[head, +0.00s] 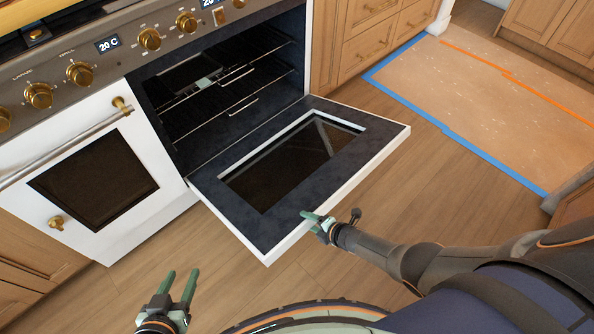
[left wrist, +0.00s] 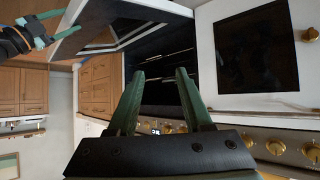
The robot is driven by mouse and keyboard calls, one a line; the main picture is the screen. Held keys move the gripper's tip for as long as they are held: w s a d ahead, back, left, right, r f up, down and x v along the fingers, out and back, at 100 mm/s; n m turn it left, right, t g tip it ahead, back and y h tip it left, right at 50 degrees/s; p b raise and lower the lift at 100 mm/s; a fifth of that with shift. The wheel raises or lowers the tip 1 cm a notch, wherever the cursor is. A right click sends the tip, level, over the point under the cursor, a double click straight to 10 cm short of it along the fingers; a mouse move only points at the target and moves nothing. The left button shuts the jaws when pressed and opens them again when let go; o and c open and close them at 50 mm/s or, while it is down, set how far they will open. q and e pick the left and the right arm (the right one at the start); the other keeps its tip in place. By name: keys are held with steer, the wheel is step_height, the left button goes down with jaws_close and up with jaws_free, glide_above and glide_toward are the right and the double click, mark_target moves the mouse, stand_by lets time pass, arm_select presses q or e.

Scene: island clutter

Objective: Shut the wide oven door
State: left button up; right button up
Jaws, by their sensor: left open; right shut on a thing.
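The wide oven door (head: 205,186) is swung down, open and about level, with its dark inner face and window upward. The oven cavity (head: 225,85) with wire racks is exposed. My right gripper (head: 312,216) is at the door's outer edge, right of its near corner, shut on that edge. In the left wrist view, the right gripper (left wrist: 38,30) also shows beside the door (left wrist: 75,32). My left gripper (head: 181,272) is open and empty above the floor, to the left of and apart from the door. Its open fingers show in the left wrist view (left wrist: 160,75).
A narrower white oven door (head: 140,220) on the left is shut, with a rail handle. Brass knobs (head: 150,39) line the panel above. Wooden drawers (head: 372,45) stand right of the oven. A taped brown floor sheet (head: 490,100) lies farther right. Bare floor (head: 250,290) is in front.

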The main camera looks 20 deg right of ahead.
steer(key=shift+w+a+r, duration=0.25)
steer(key=shift+w+r, duration=0.1)
steer(key=shift+r, duration=0.15)
arm_select(q)
steer(key=s+f, duration=0.1)
steer(key=s+f+g, duration=0.1)
steer(key=shift+s+d+f, duration=0.2)
steer(key=shift+s+f, duration=0.1)
steer(key=shift+r, duration=0.1)
arm_select(e)
steer(key=r+p, duration=0.2)
steer(key=shift+w+a+r+p, duration=0.1)
steer(key=shift+w+a+p, duration=0.05)
steer(key=shift+w+p, duration=0.25)
arm_select(q)
step_height(320, 180, up, 6)
steer(key=p, duration=0.3)
steer(key=shift+w+a, duration=0.15)
steer(key=shift+w, duration=0.1)
arm_select(e)
steer(key=shift+w+a+r+g, duration=0.1)
steer(key=shift+w+r+g, duration=0.1)
steer(key=shift+r, duration=0.35)
steer(key=shift+w+a+r+g, duration=0.15)
steer(key=shift+w+r, duration=0.1)
steer(key=shift+r, duration=0.3)
steer(key=shift+w+a+r+g, duration=0.1)
steer(key=shift+w+r+g, duration=0.1)
steer(key=shift+r, duration=0.35)
